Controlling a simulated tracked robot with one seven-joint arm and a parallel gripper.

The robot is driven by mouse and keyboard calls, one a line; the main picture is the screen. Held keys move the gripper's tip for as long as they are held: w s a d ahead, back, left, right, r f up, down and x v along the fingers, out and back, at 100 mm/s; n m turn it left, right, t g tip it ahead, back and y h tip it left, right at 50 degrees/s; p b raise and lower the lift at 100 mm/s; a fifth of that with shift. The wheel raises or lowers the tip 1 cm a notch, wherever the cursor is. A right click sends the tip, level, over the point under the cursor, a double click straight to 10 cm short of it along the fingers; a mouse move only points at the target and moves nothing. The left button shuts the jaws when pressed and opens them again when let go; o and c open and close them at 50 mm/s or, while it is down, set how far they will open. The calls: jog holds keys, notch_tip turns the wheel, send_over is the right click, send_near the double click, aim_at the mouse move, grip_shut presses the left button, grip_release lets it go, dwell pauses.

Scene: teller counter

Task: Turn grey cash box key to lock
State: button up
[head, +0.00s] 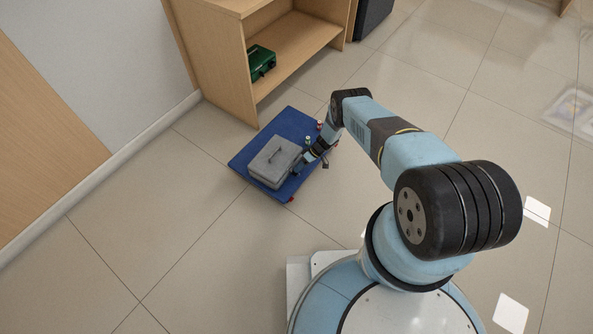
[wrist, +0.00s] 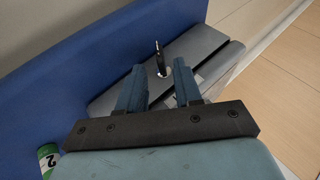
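The grey cash box (head: 274,162) sits closed on a blue platform (head: 246,154), with a dark handle on its lid. In the wrist view the grey box (wrist: 196,48) lies ahead of my fingers. A small dark key (wrist: 160,58) stands out from it at a pale round spot, the lock. My gripper (wrist: 159,66) is open, with a finger on either side of the key's line. The key appears just beyond or level with the fingertips, and I see no contact. In the head view my gripper (head: 301,163) is at the box's right side, and the key cannot be made out.
A green cash box (head: 262,62) rests in the wooden shelf unit (head: 222,65) behind. Small bottles stand on the platform near my wrist; a green-labelled cylinder marked 2 (wrist: 48,160) shows at lower left in the wrist view. Tiled floor is clear in front of the platform.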

jog(key=shift+x, duration=1.25)
jog(key=shift+c, duration=0.3)
grip_shut()
jog(key=shift+a, duration=0.1)
